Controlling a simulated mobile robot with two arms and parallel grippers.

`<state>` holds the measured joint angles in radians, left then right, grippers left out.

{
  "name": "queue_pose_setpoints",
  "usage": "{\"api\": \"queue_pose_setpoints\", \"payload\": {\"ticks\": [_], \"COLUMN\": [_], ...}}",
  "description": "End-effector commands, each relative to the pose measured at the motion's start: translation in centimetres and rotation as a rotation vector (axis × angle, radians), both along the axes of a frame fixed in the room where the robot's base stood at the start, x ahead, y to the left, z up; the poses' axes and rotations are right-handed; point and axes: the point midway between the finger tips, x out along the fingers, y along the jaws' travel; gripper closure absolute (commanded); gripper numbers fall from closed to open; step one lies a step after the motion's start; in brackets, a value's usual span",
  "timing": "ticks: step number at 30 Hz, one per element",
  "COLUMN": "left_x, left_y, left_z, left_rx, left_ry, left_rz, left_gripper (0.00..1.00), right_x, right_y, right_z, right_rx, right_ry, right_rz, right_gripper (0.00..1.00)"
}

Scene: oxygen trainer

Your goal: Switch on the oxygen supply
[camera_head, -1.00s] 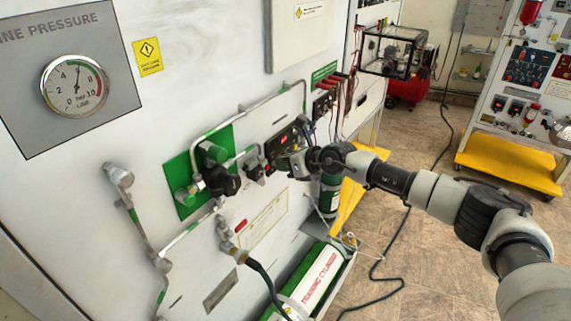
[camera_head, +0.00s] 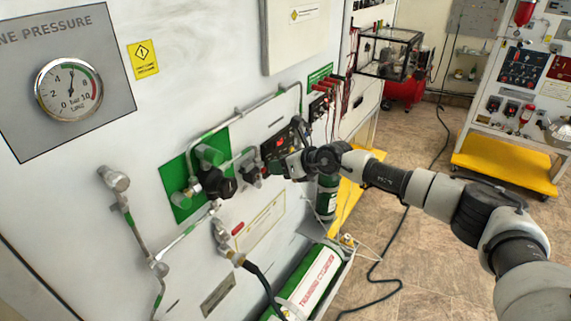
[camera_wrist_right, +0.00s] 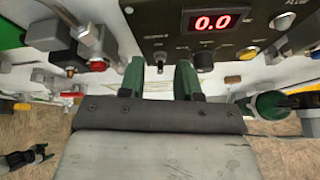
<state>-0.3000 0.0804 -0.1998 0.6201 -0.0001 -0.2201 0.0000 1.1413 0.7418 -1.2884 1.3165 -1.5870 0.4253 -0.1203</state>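The oxygen trainer's white panel (camera_head: 150,100) fills the left of the head view. A black control unit (camera_wrist_right: 160,20) with a red display reading 0.0 (camera_wrist_right: 211,20) is in the right wrist view. My right gripper (camera_wrist_right: 161,80) is open and empty in front of it, its green fingertips apart on either side of a small toggle (camera_wrist_right: 158,62). A black knob (camera_wrist_right: 203,61) is just right of the fingers. In the head view my right gripper (camera_head: 287,165) partly hides the unit.
A green plate with a black handwheel (camera_head: 218,184) and pipes is left of the gripper. A round gauge (camera_head: 69,90) is at upper left. A green training cylinder (camera_head: 312,283) lies below. A yellow-based trainer (camera_head: 505,165) stands at right, with open floor between.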

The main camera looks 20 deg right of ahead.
Motion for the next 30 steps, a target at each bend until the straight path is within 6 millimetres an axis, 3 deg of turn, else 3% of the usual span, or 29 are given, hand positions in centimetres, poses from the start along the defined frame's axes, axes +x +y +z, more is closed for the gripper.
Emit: {"api": "queue_pose_setpoints", "payload": {"ticks": [5,18,30], "left_x": [0.0,0.0,0.0], "left_y": [0.0,0.0,0.0], "left_z": [-0.7,-4.1,-4.4], "left_rx": [0.000,0.000,-0.001], "left_ry": [0.000,0.000,0.000], "left_rz": [0.000,0.000,0.000], "left_gripper": [0.33,0.33,0.33], "right_x": [-1.1,-6.5,-7.3], "right_y": [-1.1,-5.3,-5.9], "right_z": [0.6,4.3,5.2], "right_rx": [-0.002,-0.001,0.000], "right_ry": [-0.002,-0.002,0.000], "right_rz": [-0.001,-0.002,0.000], "right_gripper": [0.67,0.67,0.67]}}
